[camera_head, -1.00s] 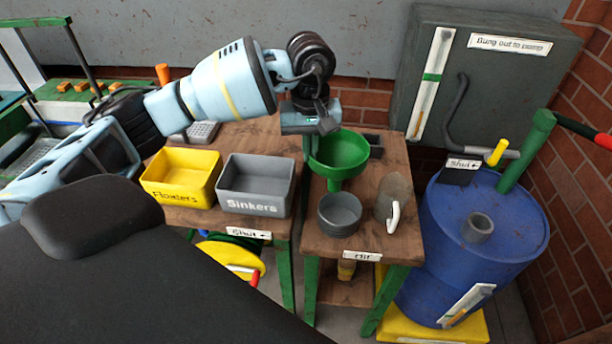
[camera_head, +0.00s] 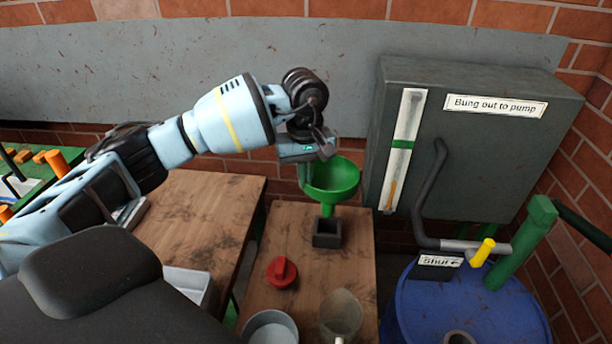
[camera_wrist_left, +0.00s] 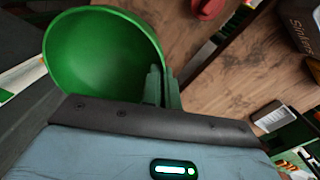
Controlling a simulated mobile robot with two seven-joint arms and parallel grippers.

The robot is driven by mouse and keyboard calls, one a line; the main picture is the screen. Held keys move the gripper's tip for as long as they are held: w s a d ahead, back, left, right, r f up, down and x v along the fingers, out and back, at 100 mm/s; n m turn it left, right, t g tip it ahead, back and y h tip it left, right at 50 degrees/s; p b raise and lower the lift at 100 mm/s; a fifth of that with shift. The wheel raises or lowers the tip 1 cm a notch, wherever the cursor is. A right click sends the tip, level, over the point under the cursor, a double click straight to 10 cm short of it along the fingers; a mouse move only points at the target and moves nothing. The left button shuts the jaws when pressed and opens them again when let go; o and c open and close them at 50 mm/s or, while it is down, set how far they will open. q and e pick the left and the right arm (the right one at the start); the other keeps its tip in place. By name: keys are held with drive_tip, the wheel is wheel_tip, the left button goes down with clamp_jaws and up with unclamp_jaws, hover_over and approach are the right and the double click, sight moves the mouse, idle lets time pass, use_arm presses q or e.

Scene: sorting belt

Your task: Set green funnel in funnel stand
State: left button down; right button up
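The green funnel (camera_head: 333,178) is upright, bowl up, above the small dark square funnel stand (camera_head: 327,238) on the wooden table. Its spout lines up with the stand's top in the head view; I cannot tell whether the tip is inside or just above it. My left gripper (camera_head: 306,172) is shut on the left side of the funnel. In the left wrist view the funnel's bowl (camera_wrist_left: 100,55) fills the upper left, beside the green finger area (camera_wrist_left: 162,88). The stand is hidden there. My right gripper is not in view.
A red knobbed piece (camera_head: 282,272), a grey bowl (camera_head: 270,330) and a clear jug (camera_head: 341,313) stand nearer on the table. A dark panel box (camera_head: 475,150) is behind to the right. A blue drum (camera_head: 415,300) with pipes stands at the right.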

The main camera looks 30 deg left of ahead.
use_arm(q)
drive_tip(key=shift+w, duration=0.35)
drive_tip(key=shift+s, duration=0.2)
drive_tip(key=shift+f, duration=0.45)
drive_tip(key=shift+f+b, duration=0.75)
drive_tip(key=shift+f, duration=1.2)
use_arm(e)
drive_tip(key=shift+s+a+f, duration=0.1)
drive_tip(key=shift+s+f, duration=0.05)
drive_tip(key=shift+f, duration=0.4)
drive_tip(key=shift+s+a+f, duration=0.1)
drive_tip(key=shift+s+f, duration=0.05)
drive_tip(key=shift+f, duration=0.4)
use_arm(q)
drive_tip(key=shift+w, duration=0.1)
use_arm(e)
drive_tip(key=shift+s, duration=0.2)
